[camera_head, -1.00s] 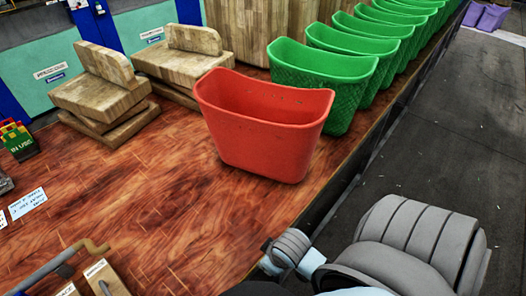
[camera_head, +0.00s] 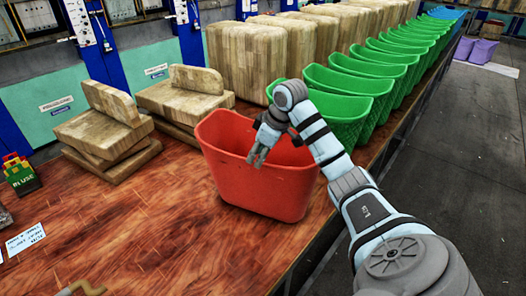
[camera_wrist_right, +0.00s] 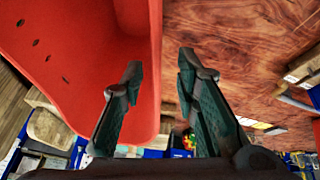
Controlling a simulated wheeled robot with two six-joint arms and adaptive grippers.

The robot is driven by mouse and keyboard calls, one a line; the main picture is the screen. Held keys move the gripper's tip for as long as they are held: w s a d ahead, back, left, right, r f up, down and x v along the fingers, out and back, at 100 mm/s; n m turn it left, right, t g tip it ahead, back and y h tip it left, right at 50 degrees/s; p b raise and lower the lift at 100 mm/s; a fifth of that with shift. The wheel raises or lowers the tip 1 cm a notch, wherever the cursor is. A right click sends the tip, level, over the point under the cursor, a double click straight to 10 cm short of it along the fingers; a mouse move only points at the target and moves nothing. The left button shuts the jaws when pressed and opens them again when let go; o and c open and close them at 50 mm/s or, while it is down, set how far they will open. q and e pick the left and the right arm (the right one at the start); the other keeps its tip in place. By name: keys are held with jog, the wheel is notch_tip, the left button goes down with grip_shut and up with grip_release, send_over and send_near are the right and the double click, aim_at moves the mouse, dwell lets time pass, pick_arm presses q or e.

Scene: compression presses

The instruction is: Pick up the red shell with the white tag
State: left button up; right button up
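The red shell (camera_head: 262,188) is an open, bin-shaped piece standing upright on the reddish wooden table. No white tag shows on its visible faces. My right gripper (camera_head: 256,158) points down at the shell's near wall, at its upper part. In the right wrist view, the two fingers of my right gripper (camera_wrist_right: 161,66) are apart. The red shell (camera_wrist_right: 75,50) lies behind the left finger and its edge runs between the fingertips, with bare table beyond the right finger. I cannot tell whether either finger touches the wall. My left gripper is not in view.
A row of green shells (camera_head: 345,80) stands behind the red one along the table's right edge. Wooden blocks (camera_head: 104,118) are stacked at left, with larger blocks (camera_head: 246,60) behind. A grey floor (camera_head: 475,130) lies to the right.

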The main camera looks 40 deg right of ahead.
aim_at(250, 171)
jog(key=x, duration=0.3)
jog(key=w+p+x, duration=0.1)
jog(key=x, duration=0.2)
jog(key=shift+w+d+f, duration=0.15)
jog(key=shift+w+d, duration=0.05)
jog(key=shift+w+f, duration=0.15)
jog(key=shift+f, duration=0.15)
jog(key=shift+f, duration=0.25)
jog(key=shift+c, duration=0.6)
grip_shut()
